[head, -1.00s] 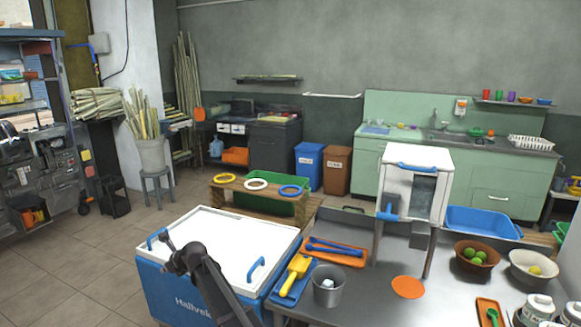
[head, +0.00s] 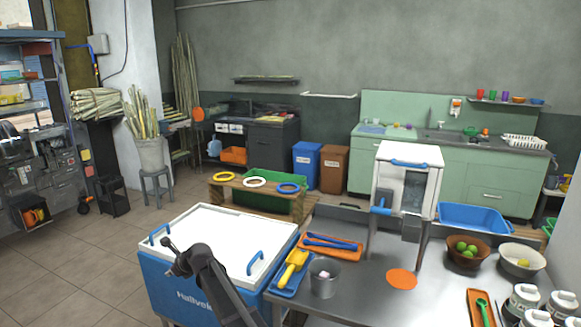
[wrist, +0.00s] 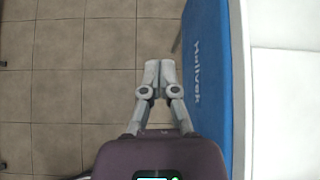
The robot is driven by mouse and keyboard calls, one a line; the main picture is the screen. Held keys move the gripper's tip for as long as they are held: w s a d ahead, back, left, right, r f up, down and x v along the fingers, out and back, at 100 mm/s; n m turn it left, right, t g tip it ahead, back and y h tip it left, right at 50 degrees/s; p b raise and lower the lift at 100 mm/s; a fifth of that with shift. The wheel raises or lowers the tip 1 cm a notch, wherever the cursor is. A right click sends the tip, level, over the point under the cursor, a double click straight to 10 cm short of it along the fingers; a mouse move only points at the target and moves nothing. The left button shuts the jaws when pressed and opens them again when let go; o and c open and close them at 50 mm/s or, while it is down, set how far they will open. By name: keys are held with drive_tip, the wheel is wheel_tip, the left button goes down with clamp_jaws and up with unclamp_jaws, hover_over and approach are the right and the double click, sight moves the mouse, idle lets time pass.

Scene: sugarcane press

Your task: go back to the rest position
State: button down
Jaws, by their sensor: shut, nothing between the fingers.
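My gripper (wrist: 160,68) is shut and empty in the wrist view, its fingertips together above the tiled floor. It is just left of the blue side of a cooler (wrist: 208,75) with a white lid. In the head view my dark arm reaches up from the bottom edge in front of the cooler (head: 160,280). The fingers are too small and dark to make out there.
A wooden bench with rings (head: 222,193) stands behind. The floor (head: 70,260) at left is clear.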

drive_tip(key=s+d+n+h+p, duration=0.2)
drive_tip(key=d+n, duration=0.2)
drive_tip(key=d, duration=0.7)
drive_tip(key=s+d+n+g+h+p, duration=0.1)
drive_tip(key=s+d+n, duration=0.25)
drive_tip(key=d, duration=0.65)
drive_tip(key=s+d+n+h+p, duration=0.2)
drive_tip(key=d+n, duration=0.2)
drive_tip(key=d, duration=0.7)
drive_tip(key=s+d+r+n+g+h+p, duration=0.1)
drive_tip(key=s+d+n+h+p, duration=0.1)
drive_tip(key=s+d+n, duration=0.3)
drive_tip(key=s+d+r+n+g+h+p, duration=0.1)
drive_tip(key=s+d+n, duration=0.4)
drive_tip(key=s+d, duration=0.5)
drive_tip(key=d+g+h, duration=0.1)
drive_tip(key=d, duration=0.7)
drive_tip(key=shift+s+d+p, duration=0.35)
drive_tip(key=shift+s+d, duration=0.05)
